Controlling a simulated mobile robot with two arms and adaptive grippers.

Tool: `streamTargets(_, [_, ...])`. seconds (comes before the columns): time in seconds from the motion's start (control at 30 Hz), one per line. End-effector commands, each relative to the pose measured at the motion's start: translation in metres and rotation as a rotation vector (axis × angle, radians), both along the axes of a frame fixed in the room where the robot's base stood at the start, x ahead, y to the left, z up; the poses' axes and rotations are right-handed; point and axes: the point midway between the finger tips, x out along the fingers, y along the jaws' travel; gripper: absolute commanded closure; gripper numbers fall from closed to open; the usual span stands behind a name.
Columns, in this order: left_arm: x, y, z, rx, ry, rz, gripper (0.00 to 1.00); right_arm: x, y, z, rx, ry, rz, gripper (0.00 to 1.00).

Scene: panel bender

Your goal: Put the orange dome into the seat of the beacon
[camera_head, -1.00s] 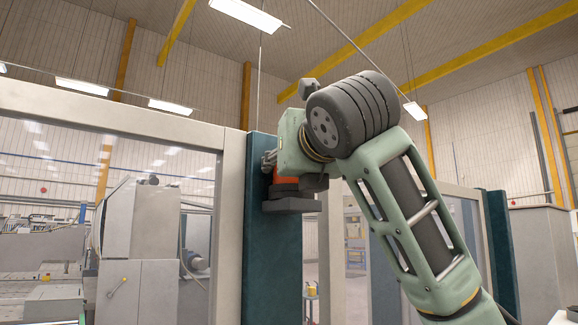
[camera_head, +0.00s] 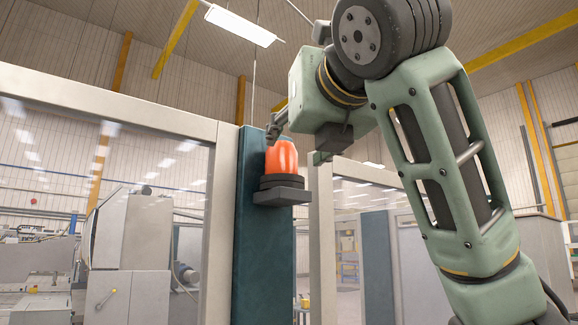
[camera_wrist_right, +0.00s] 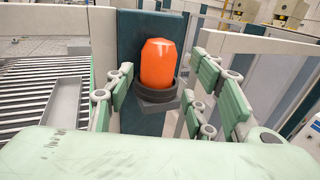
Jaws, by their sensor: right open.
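The orange dome (camera_head: 282,157) stands upright in the dark round seat of the beacon (camera_head: 281,182), which sits on a grey bracket on the teal post. In the right wrist view, the dome (camera_wrist_right: 158,63) has its lower end inside the dark ring of the seat (camera_wrist_right: 155,98); how deep it sits is hidden. My right gripper (camera_head: 297,143) is open, just above and on the near side of the dome. In the wrist view its fingers show on both sides of the dome, apart from it. My left gripper is not in view.
The teal post (camera_head: 265,270) joins a pale fence frame (camera_head: 222,190) with clear panels. Behind the panel stands a grey machine cabinet (camera_head: 125,240). The wrist view shows a roller conveyor (camera_wrist_right: 45,95) at the left. There is free air above the dome.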

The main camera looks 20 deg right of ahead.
Motion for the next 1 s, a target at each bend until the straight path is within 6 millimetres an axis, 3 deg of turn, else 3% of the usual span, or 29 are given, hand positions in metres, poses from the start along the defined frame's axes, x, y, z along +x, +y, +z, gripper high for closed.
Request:
streamTargets(0.1, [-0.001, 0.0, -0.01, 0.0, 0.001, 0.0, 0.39, -0.017, 0.001, -0.001, 0.0, -0.002, 0.0, 0.5])
streamTargets(0.23, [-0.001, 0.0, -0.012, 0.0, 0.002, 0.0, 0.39, -0.025, 0.001, 0.0, 0.0, -0.001, 0.0, 0.5])
streamTargets(1.0, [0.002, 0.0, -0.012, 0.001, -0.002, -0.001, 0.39, -0.028, 0.001, 0.002, -0.001, -0.003, 0.001, 0.5])
